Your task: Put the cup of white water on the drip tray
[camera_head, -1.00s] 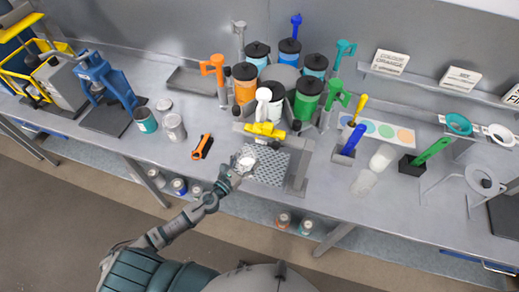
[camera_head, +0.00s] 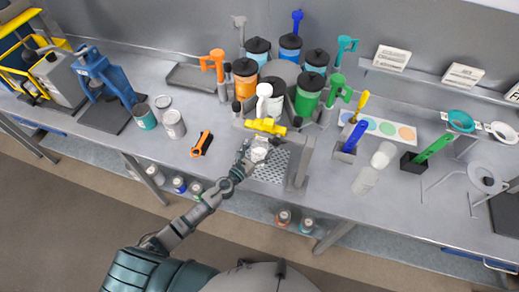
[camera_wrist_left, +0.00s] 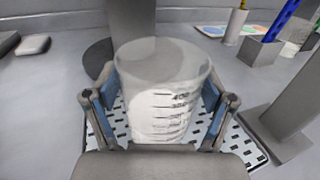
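The cup of white water (camera_wrist_left: 168,90) is a clear cup with dark graduation marks and white liquid. It is upright between the fingers of my left gripper (camera_wrist_left: 162,112), which press on its two sides. In the head view the cup (camera_head: 259,152) and my left gripper (camera_head: 250,157) are over the left part of the perforated drip tray (camera_head: 272,168), below the yellow-handled dispenser (camera_head: 265,126). The drip tray also shows under and around the cup in the left wrist view (camera_wrist_left: 240,150). I cannot tell whether the cup's base touches it. My right gripper is not in view.
An orange-black tool (camera_head: 202,143) lies left of the tray. A grey post (camera_head: 301,162) stands at the tray's right. Behind are several paint canisters, including a green one (camera_head: 308,95).

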